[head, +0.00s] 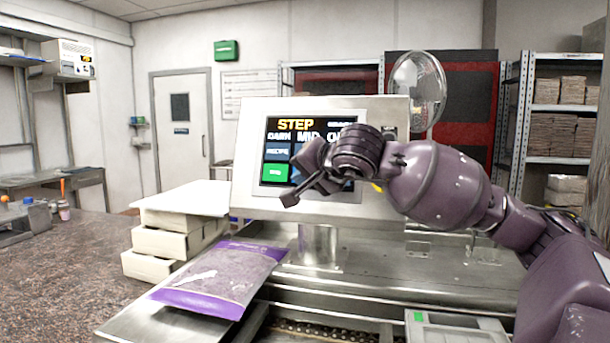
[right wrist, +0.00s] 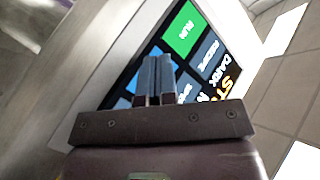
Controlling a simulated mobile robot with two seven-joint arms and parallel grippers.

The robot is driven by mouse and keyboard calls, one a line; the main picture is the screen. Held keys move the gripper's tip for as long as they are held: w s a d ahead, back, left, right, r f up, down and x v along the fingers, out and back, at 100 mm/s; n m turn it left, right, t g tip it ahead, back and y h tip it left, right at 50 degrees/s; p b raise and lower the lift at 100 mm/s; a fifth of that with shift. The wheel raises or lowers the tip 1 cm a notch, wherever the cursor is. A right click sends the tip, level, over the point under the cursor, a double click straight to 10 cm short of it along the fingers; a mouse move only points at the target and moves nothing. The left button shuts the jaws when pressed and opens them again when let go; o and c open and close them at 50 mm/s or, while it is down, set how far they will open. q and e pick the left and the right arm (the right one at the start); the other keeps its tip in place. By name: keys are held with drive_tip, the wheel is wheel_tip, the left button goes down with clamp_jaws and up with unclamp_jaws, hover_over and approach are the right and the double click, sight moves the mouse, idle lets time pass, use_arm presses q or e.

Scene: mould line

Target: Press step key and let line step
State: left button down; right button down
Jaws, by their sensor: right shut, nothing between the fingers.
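The control panel (head: 251,130) is a tilted metal housing on a short post, with a lit touch screen (head: 294,124) headed STEP. Dark keys, one reading RECIPE, and a green key (head: 274,173) show on its left side. The green key reads RUN in the right wrist view (right wrist: 184,29). My right gripper (head: 291,196) is shut and empty in front of the screen and hides its lower right part. In the right wrist view its fingertips (right wrist: 154,62) overlap a blue key (right wrist: 133,83). I cannot tell whether they touch the glass, or which key is the step key.
A purple-edged bag (head: 215,278) lies left of the panel post, beside stacked pale boxes (head: 165,243). A round clear disc (head: 418,92) stands behind the panel's right edge. A chain conveyor (head: 318,331) runs below. Shelves stand at the back right.

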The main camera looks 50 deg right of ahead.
drive_tip(key=shift+a, duration=0.1)
drive_tip(key=shift+s+a+r, duration=0.25)
drive_tip(key=shift+s+a, duration=0.05)
drive_tip(key=shift+a, duration=0.15)
idle(0.4)
drive_tip(key=a, duration=0.1)
drive_tip(key=s+a+r, duration=0.1)
drive_tip(key=a, duration=0.1)
drive_tip(key=s+a, duration=0.1)
drive_tip(key=shift+s+a+r, duration=0.1)
drive_tip(key=shift+a+r, duration=0.05)
drive_tip(key=shift+r, duration=0.15)
